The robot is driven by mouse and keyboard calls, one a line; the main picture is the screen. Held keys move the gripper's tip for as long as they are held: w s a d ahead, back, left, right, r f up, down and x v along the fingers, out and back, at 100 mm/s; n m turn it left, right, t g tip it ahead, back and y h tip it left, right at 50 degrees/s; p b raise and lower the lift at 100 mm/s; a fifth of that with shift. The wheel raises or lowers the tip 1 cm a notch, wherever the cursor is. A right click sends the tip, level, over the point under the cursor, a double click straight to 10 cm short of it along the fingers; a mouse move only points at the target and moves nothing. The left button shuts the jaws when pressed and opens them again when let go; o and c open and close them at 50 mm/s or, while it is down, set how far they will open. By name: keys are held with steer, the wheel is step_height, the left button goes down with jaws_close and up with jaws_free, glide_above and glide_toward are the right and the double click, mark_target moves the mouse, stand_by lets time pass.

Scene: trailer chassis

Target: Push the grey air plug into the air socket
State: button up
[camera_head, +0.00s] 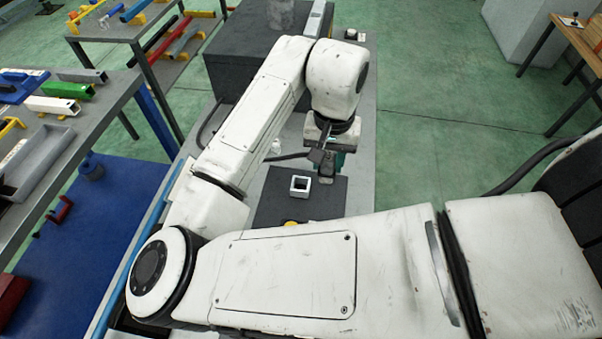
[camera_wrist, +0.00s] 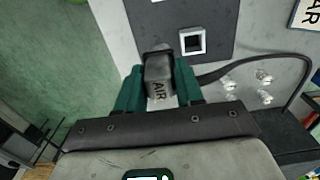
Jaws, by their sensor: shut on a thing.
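The grey air plug (camera_wrist: 159,72), with AIR lettered on its side, is held between the green fingers of my gripper (camera_wrist: 159,88) in the wrist view. In the head view my gripper (camera_head: 325,168) hangs over the dark panel (camera_head: 268,207), and the plug is mostly hidden by it. A square, silver-rimmed socket (camera_head: 300,186) with a dark opening stands on that panel, just left of my gripper. It also shows in the wrist view (camera_wrist: 192,42), right of the plug's end and apart from it. Whether it is the air socket, I cannot tell.
A black cable (camera_wrist: 265,58) curves right from near the plug. Several clear fittings (camera_wrist: 262,88) lie beside it. An AIR sign (camera_wrist: 307,13) is at the upper right. A dark box (camera_head: 250,55) stands behind my arm, and a shelf with coloured bars (camera_head: 65,90) is at left.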

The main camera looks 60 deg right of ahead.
steer(key=w+f+b, duration=0.1)
steer(key=w+f, duration=0.1)
steer(key=f, duration=0.1)
steer(key=w+f+b, duration=0.1)
steer(key=w+f, duration=0.1)
steer(key=f, duration=0.1)
steer(key=w+f+b, duration=0.1)
steer(key=w+f, duration=0.1)
steer(key=f, duration=0.1)
steer(key=shift+w+f+b, duration=0.35)
steer(key=shift+f, duration=0.2)
steer(key=o, duration=1.1)
steer(key=shift+o, duration=0.2)
step_height(320, 180, up, 12)
steer(key=b, duration=0.2)
steer(key=shift+r, duration=0.2)
